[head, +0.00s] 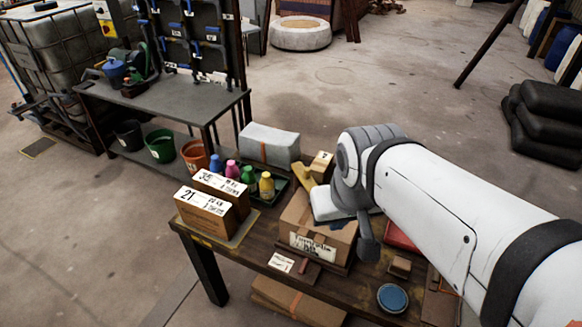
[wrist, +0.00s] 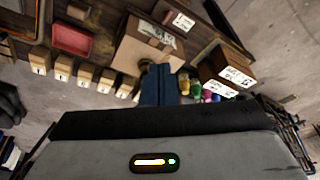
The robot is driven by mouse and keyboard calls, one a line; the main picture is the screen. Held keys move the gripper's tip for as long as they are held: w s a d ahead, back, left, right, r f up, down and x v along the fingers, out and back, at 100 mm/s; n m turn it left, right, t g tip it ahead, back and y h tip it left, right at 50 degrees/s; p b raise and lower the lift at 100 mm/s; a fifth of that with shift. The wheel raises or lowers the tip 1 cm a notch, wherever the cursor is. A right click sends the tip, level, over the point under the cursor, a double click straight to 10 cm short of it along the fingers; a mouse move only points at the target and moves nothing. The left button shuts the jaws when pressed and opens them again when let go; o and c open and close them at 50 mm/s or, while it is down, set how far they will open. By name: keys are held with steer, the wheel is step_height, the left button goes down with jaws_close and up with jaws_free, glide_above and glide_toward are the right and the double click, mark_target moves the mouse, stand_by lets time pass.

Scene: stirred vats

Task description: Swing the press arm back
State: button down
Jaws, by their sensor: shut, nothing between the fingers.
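I cannot pick out a press arm for certain in either view. My gripper shows in the wrist view (wrist: 158,84) as a dark blue pair of fingers, shut and empty, over the work table. In the head view my white arm reaches in from the right, and its grey wrist hides part of the table. A cardboard box (head: 318,238) with a written label stands on the table (head: 262,246), left of my wrist. It also shows in the wrist view (wrist: 133,50), beyond my fingertips. A yellow piece (head: 308,178) lies behind the box, partly hidden.
Two numbered boxes (head: 205,212) stand at the table's left end, beside several coloured bottles (head: 266,186). A blue round lid (head: 392,298) lies at the front right. In the wrist view, a red tray (wrist: 72,40) and a row of small tagged boxes (wrist: 85,75) show. Open floor lies behind.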

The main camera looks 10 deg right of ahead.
mark_target(311, 181)
steer(key=w+a+f+t+h+b, duration=0.1)
steer(key=w+a+f+h+b, duration=0.1)
steer(key=w+a+f+b, duration=0.2)
steer(key=w+a+f+n+t+h+b, duration=0.1)
steer(key=w+a+f+h+b, duration=0.1)
steer(key=w+f+b, duration=0.8)
steer(key=w+a+b, duration=0.1)
steer(key=w+b, duration=0.7)
steer(key=b, duration=0.1)
steer(key=shift+w+a+f+h, duration=0.3)
steer(key=shift+a+f, duration=0.1)
steer(key=b+x, duration=0.1)
steer(key=x, duration=0.9)
steer(key=shift+w, duration=0.1)
steer(key=d, duration=0.3)
steer(key=shift+w, duration=0.4)
steer(key=shift+w+d, duration=0.15)
steer(key=shift+d, duration=0.3)
steer(key=shift+a+n+t, duration=0.1)
steer(key=shift+n+t, duration=0.2)
steer(key=shift+n, duration=0.2)
